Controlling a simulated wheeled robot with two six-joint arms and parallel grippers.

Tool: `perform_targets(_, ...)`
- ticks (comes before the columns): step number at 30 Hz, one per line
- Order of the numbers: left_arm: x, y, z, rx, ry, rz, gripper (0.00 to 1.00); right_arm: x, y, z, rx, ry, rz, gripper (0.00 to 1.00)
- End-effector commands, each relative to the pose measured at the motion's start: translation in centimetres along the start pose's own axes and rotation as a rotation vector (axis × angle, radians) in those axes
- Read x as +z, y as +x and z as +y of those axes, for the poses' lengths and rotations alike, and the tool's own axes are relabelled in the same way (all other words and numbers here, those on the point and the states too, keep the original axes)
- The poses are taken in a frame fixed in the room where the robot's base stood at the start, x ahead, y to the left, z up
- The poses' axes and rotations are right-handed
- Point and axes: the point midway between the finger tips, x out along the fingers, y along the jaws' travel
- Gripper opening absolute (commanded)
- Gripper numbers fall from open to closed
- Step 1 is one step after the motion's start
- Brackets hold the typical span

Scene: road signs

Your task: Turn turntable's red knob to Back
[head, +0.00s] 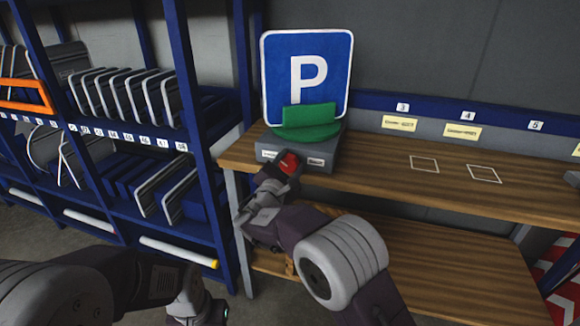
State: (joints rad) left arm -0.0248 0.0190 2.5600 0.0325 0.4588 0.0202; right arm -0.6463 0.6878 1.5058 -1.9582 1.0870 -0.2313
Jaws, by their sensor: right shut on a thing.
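The turntable (318,160) is a grey box with a green round plate (300,131) on top, at the left end of the wooden bench. A blue sign with a white P (272,75) stands upright in the green holder, its face toward me. The red knob (289,161) is on the box's front, between two small white labels too small to read. My right gripper (283,170) is shut on the red knob and hides part of it. My left arm is at the lower left; its gripper (190,310) shows only partly at the bottom edge.
A blue rack (225,175) with several upright sign plates stands left of the wooden bench (380,165). White outlined squares (424,164) mark the bench top to the right, which is clear. A lower wooden shelf (430,265) lies below.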

Motion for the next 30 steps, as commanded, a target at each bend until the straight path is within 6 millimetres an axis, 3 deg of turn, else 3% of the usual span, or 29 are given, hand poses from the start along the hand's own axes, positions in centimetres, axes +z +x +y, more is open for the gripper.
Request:
perform_targets(9,0.0,0.0,0.0,0.0,0.0,0.0,0.36,-0.1,0.0,-0.1,-0.001,0.0,0.004,0.08)
perform_targets(10,0.0,0.0,0.0,0.0,0.0,0.0,0.36,-0.1,0.0,-0.1,-0.001,-0.001,0.004,0.57)
perform_targets(12,0.0,0.0,0.0,0.0,0.0,0.0,0.36,-0.1,0.0,0.0,-0.001,-0.001,0.003,0.68)
perform_targets(22,0.0,-0.1,0.0,0.0,0.0,0.0,0.36,0.0,-0.5,0.1,0.001,0.0,0.003,0.68)
perform_targets(30,-0.1,-0.8,0.0,0.0,0.0,0.0,0.36,0.0,-6.3,0.2,0.004,-0.002,0.005,0.68)
